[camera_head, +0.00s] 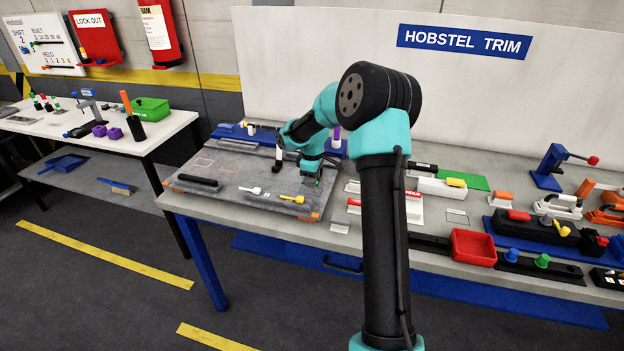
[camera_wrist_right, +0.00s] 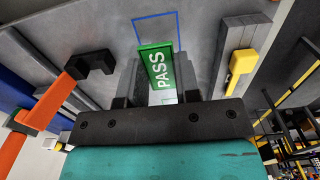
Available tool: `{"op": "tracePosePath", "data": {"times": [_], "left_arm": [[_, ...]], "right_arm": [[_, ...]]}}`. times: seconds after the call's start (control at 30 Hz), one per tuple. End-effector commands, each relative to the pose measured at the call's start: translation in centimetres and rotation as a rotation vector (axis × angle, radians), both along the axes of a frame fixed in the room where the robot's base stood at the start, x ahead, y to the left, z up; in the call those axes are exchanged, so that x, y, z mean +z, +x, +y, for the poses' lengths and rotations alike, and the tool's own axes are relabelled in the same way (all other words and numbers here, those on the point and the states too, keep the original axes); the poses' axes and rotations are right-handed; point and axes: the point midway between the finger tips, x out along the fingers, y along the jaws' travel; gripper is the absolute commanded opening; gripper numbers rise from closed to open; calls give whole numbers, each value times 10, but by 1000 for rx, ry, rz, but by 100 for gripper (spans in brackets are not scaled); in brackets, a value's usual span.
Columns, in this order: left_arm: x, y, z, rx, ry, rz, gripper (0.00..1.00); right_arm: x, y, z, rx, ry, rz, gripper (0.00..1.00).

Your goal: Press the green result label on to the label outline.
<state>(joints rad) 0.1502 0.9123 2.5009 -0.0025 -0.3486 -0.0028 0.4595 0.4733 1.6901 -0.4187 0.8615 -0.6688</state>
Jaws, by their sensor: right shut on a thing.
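The green result label (camera_wrist_right: 157,68), marked PASS, is gripped between the fingers of my right gripper (camera_wrist_right: 153,92). In the head view the right gripper (camera_head: 312,176) points down over the right side of the grey board, with a bit of the green label (camera_head: 318,184) showing at its tips. The blue label outline (camera_wrist_right: 155,17) lies on the grey surface ahead of the label in the wrist view. The label covers the near part of the outline, and the far part is bare. I cannot tell whether the label touches the surface. My left gripper is not in view.
The yellow tool (camera_wrist_right: 242,64) is right of the label in the wrist view. A red tray (camera_head: 473,247) stands farther right.

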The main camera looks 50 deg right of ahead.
Motion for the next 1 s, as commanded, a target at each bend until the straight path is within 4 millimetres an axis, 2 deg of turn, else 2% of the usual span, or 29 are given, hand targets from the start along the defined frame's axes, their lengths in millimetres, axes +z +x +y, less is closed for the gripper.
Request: {"op": "tracePosePath", "data": {"times": [0.57,1.0], "left_arm": [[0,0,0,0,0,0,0],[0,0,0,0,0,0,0]], "right_arm": [[0,0,0,0,0,0,13],[-13,0,0,-1,0,0,13]]}}
